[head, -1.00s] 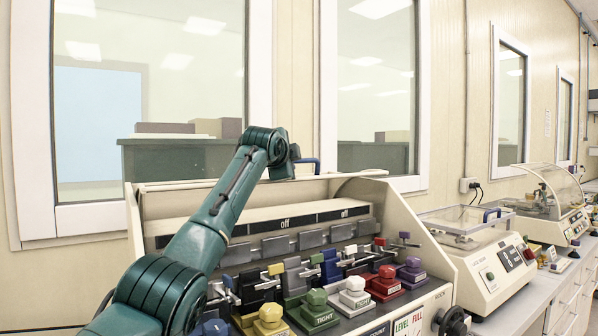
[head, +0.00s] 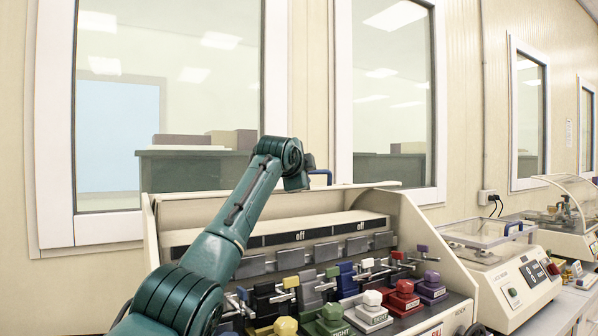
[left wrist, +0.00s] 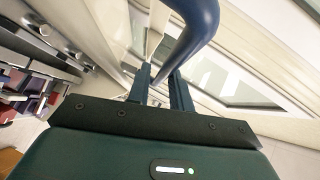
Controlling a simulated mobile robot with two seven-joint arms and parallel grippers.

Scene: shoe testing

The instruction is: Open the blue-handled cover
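The blue handle (head: 321,176) stands at the top back edge of the large cream machine (head: 425,225) in the head view. The cover at this edge (head: 285,190) looks swung back, with the machine's inside exposed. My left gripper (head: 309,170) is beside the handle; its fingers are not clear there. In the left wrist view the handle (left wrist: 200,25) looms large and curves down toward the gap between my left gripper's fingers (left wrist: 161,75). The fingers stand apart; whether they press on the handle cannot be told. My right gripper is not in view.
Several coloured clamp knobs (head: 372,300) line the machine's front. A smaller machine (head: 500,280) with a clear cover and its own blue handle (head: 520,229) stands to the right. A window wall (head: 310,90) is close behind.

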